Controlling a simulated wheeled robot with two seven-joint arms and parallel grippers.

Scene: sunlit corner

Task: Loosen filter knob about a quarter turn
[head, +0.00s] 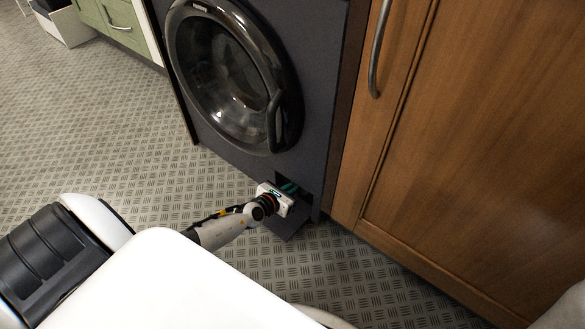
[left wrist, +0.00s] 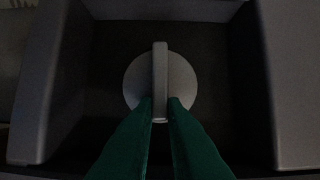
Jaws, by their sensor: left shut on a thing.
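The filter knob (left wrist: 160,68) is a round grey disc with a raised upright grip bar across its middle. It sits in a dark recess low on the front of the washing machine (head: 318,120). In the left wrist view the bar stands vertical. My left gripper (left wrist: 160,104) has green fingers, one on each side of the bar's lower end, and is shut on it. In the head view my left gripper (head: 289,188) reaches into the recess, and the knob is hidden there. The flap (head: 287,229) below the recess hangs open. My right gripper is not in view.
The machine's round door (head: 232,75) is shut above the recess. A wooden cabinet (head: 465,140) with a metal handle (head: 378,50) stands close on the right. The patterned floor (head: 90,130) is clear to the left. A green drawer unit (head: 118,22) stands at the back left.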

